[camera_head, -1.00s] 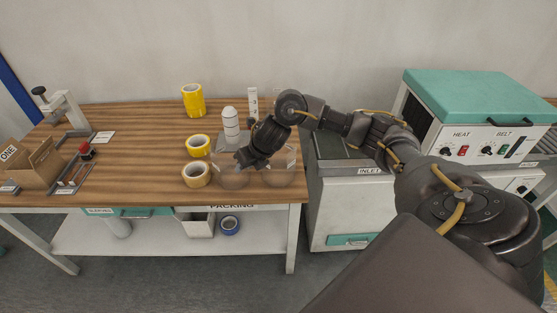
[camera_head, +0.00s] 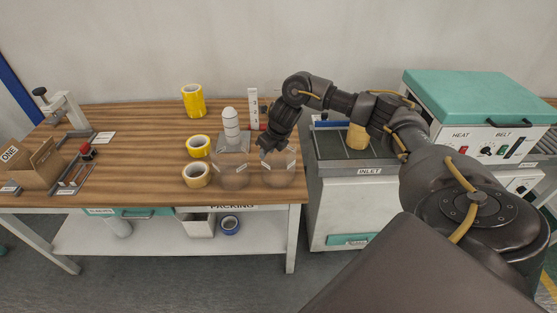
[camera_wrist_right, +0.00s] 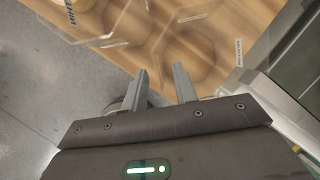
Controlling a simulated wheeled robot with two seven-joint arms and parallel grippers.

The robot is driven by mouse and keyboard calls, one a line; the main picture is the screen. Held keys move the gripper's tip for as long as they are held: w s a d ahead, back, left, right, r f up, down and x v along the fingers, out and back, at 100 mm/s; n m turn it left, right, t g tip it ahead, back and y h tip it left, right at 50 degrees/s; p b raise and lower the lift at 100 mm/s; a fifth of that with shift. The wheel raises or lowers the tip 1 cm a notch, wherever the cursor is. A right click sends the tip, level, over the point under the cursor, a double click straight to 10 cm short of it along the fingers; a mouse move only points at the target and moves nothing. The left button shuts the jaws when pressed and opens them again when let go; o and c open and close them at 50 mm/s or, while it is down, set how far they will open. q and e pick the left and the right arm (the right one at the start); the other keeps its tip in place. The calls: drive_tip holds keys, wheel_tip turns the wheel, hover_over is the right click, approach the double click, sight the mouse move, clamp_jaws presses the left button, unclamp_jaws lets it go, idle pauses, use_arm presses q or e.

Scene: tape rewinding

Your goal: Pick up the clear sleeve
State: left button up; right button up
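Two clear sleeves stand side by side at the table's front right. The left clear sleeve (camera_head: 231,178) is beside the tan tape roll. The right clear sleeve (camera_head: 280,176) is near the table's right edge. My right gripper (camera_head: 264,150) is at the upper left of the right sleeve, pointing down. In the right wrist view, its two fingers (camera_wrist_right: 162,84) are apart with nothing seen held between them. A faint see-through sleeve outline (camera_wrist_right: 187,48) shows beyond the fingertips; contact cannot be told. My left gripper is out of view.
Yellow rolls (camera_head: 198,146) and a tan roll (camera_head: 196,175) sit left of the sleeves. A white stacked post (camera_head: 231,128) stands behind the left sleeve. The inlet machine (camera_head: 362,170) with a yellowish roll (camera_head: 357,137) is right of the table (camera_head: 130,175).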

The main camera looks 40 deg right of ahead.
drive_tip(key=p+x, duration=0.1)
drive_tip(key=x, duration=0.1)
drive_tip(key=p+x, duration=0.1)
drive_tip(key=x, duration=0.2)
drive_tip(key=shift+s+a+f, duration=0.1)
drive_tip(key=shift+s+f, duration=0.1)
clamp_jaws()
